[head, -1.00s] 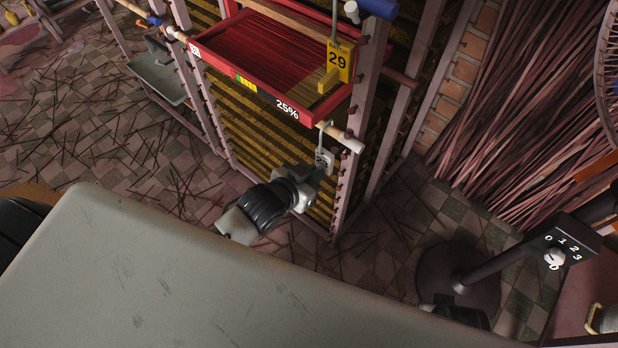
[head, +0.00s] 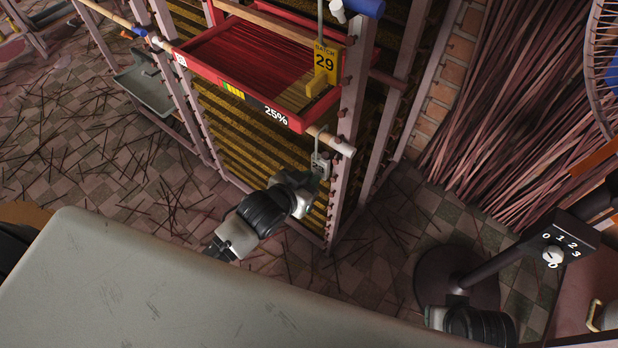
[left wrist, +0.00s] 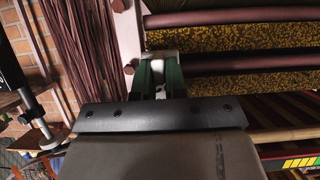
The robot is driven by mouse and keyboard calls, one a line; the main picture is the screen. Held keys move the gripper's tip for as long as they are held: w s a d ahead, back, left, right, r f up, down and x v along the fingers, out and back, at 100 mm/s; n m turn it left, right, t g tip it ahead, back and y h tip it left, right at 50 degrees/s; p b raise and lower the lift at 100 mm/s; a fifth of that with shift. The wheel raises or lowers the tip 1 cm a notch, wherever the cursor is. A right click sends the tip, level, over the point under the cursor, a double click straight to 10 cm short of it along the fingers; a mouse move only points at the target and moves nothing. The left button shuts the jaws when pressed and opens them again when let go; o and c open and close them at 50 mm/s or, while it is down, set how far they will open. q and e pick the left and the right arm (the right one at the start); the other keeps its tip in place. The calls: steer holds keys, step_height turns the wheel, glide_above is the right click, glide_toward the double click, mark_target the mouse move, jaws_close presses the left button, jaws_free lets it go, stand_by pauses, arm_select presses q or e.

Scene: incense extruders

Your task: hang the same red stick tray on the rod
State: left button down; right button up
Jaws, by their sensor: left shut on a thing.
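The red stick tray (head: 200,72), full of thin red sticks, sits in the rack with a "25%" label on its front. A yellow "BATCH 29" tag (head: 327,62) hangs over its right side. A pale rod (head: 335,144) juts out just below the tray's front right corner. A small grey tag (head: 320,164) with a thin hook is just below the rod; I cannot tell whether the hook rests on it. My left gripper (head: 314,182) is shut on this tag from below. In the left wrist view, the green fingers (left wrist: 160,76) close on a pale piece. My right gripper's fingers are not visible.
The rack post (head: 338,195) with pegs stands right beside my left gripper. A grey surface (head: 180,290) fills the lower left. A dark round stand (head: 455,270) with a dial (head: 553,254) is at right. Loose sticks litter the floor.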

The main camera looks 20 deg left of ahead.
arm_select(q)
steer(key=c, duration=0.8)
jaws_free()
steer(key=shift+s+a, duration=0.1)
steer(key=shift+s, duration=0.05)
steer(key=shift+s+a+p, duration=0.5)
steer(key=shift+s+p, duration=0.15)
steer(key=shift+s, duration=0.7)
steer(key=shift+s+a+p, duration=0.45)
steer(key=shift+s+p, duration=0.25)
steer(key=shift+s, duration=0.7)
steer(key=shift+s+a+p, duration=0.5)
steer(key=shift+s+p, duration=0.15)
steer(key=shift+s, duration=0.7)
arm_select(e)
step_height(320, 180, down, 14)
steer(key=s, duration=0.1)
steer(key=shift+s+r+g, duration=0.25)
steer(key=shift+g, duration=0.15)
